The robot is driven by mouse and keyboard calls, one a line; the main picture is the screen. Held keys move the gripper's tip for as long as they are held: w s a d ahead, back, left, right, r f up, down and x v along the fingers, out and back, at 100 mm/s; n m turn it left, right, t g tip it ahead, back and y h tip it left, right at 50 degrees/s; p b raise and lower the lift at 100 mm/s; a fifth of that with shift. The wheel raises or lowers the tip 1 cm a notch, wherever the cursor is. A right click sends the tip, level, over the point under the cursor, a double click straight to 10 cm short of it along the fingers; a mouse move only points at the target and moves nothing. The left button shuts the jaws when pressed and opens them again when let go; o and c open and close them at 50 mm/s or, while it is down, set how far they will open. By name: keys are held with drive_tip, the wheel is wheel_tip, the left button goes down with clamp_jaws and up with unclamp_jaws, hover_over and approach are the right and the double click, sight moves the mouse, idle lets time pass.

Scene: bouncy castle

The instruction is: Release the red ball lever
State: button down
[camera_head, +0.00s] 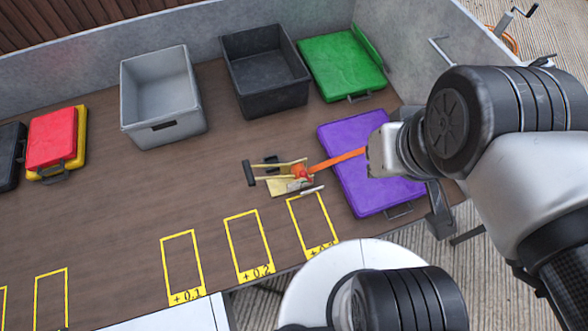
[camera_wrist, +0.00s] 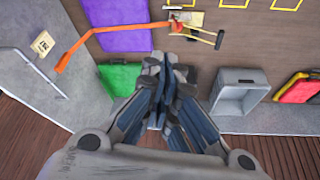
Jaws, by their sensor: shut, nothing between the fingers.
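A long orange lever (camera_head: 338,159) runs from a brass toggle clamp (camera_head: 285,186) on the brown table and passes over the purple case. Its far end is hidden by my arm in the head view. The wrist view shows the whole orange lever (camera_wrist: 105,39), with a bend near its free end at the left, and the clamp (camera_wrist: 190,18) at the top. I cannot make out a separate red ball. My gripper (camera_wrist: 165,62) is shut and empty, apart from the lever and on the bin side of the clamp. Its fingers are not distinguishable in the head view.
A purple case (camera_head: 350,190) lies under the lever. A green case (camera_head: 341,65), a black bin (camera_head: 266,75) and a grey bin (camera_head: 162,95) line the back wall. A red and yellow case (camera_head: 53,140) is at left. The table centre is clear.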

drive_tip(key=w+a+f+n+g+y+p, duration=0.15)
drive_tip(key=w+a+f+n+p, duration=0.3)
drive_tip(key=w, duration=0.55)
drive_tip(key=w+a+f+n+g+p, duration=0.25)
drive_tip(key=w+a+n, duration=0.25)
drive_tip(key=w+n, duration=0.35)
drive_tip(key=a+f+n+p, duration=0.1)
drive_tip(key=f+n, duration=0.2)
drive_tip(key=f, duration=0.6)
drive_tip(key=a+f+n+g+p, duration=0.1)
drive_tip(key=a+f+n+p, duration=0.1)
drive_tip(key=f, duration=0.8)
drive_tip(key=a+f+n+p, duration=0.1)
drive_tip(key=a+f+n, duration=0.1)
drive_tip(key=f+n, duration=0.3)
wheel_tip(320, 180, down, 5)
drive_tip(key=shift+w+r+g, duration=0.2)
drive_tip(key=shift+w+g, duration=0.1)
drive_tip(key=shift+w, duration=0.15)
